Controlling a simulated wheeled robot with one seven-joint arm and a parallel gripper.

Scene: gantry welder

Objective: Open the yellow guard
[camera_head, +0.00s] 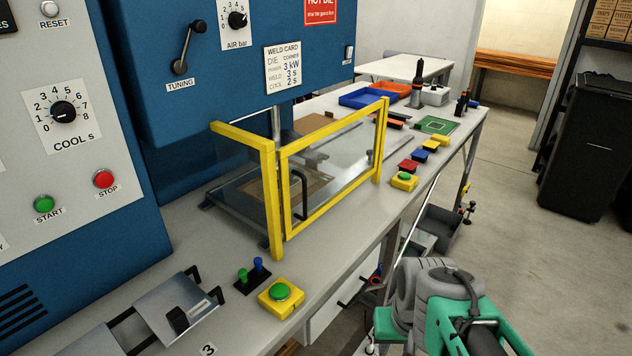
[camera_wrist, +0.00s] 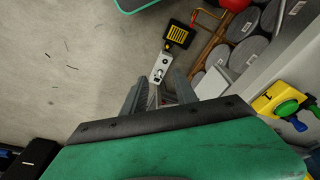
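The yellow guard (camera_head: 272,205) stands on the grey bench under the blue press. It has yellow frames around clear panels. Its front panel stands across the front and looks shut, with a narrow line between it and the left post. A black upright handle (camera_head: 304,192) is near the left end of that panel. My gripper (camera_wrist: 158,92) shows two grey fingers spread apart with nothing seen between them, over the floor. In the head view my arm is at the lower right, in front of the bench and apart from the guard. The fingertips are not clear there.
A yellow button box with a green button (camera_head: 281,298) sits at the bench's front edge, with small green and blue pegs (camera_head: 251,272) beside it. A second button box (camera_head: 404,181) is right of the guard. Grey round pieces (camera_wrist: 243,55) lie below the bench.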

